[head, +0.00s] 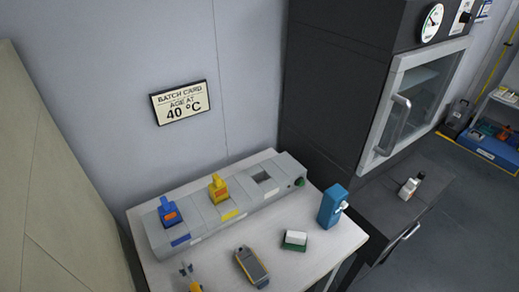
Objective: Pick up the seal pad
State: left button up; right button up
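A small block with a white body and a dark green base (294,240) lies on the white table's right half; it looks most like a pad, but I cannot tell for sure that it is the seal pad. A long grey bench unit (205,218) stands along the back of the table. It carries a blue clamp-like piece (169,213), a yellow one (218,188) and a dark square recess (263,177). Neither of my grippers shows in the head view.
A yellow and grey handheld device (252,267) lies at the table's front, with a small yellow item (192,283) left of it, cut off below. A blue dispenser (331,207) stands at the right edge. A dark oven cabinet (333,90) with a glass door stands right.

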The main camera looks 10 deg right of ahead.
aim_at(295, 241)
jog(key=l, duration=0.85)
jog(key=k+l+u, duration=0.1)
jog(key=l, duration=0.8)
